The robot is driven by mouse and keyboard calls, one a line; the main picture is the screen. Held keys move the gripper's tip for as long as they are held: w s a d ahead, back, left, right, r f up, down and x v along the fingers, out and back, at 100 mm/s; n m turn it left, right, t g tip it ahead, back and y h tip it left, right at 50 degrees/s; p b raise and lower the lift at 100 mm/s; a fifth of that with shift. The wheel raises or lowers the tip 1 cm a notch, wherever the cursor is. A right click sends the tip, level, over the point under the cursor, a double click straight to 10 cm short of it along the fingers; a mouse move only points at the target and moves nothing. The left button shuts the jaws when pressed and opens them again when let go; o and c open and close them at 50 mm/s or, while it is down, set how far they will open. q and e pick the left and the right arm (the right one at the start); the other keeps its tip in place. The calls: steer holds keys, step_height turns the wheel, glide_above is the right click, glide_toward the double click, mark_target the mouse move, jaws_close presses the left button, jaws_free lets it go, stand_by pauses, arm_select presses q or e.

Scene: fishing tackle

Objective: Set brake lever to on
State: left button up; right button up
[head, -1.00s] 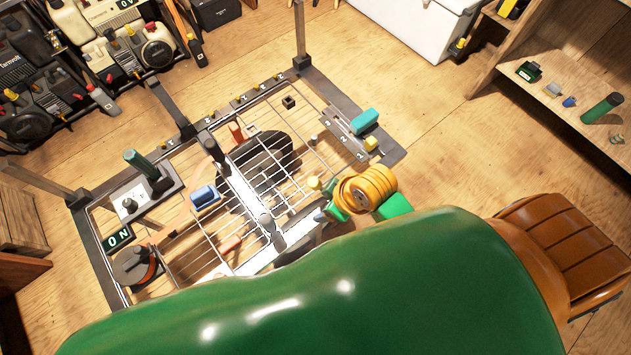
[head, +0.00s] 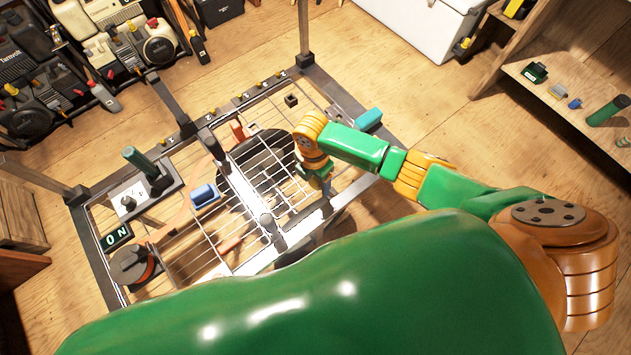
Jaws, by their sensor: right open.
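A dark frame (head: 95,255) with a wire grid stands in the middle of the head view. A dark round knob (head: 130,262) sits at the lower left, beside a small black sign (head: 117,237) reading "ON". A blue grip (head: 205,195) lies over the grid, and a teal grip (head: 369,119) is at the right edge. I cannot tell which is the brake lever. My right gripper (head: 326,187) is open over the grid's right part, its fingertips small and partly hidden. My left gripper is out of view.
Outboard motors (head: 110,50) stand along the upper left. A white cooler (head: 415,25) is at the top, and a wooden shelf (head: 560,95) with small items is at the right. Posts rise from the frame. The floor right of the frame is clear.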

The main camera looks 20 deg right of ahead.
steer(key=shift+f, duration=0.65)
jaws_close()
stand_by(0.9)
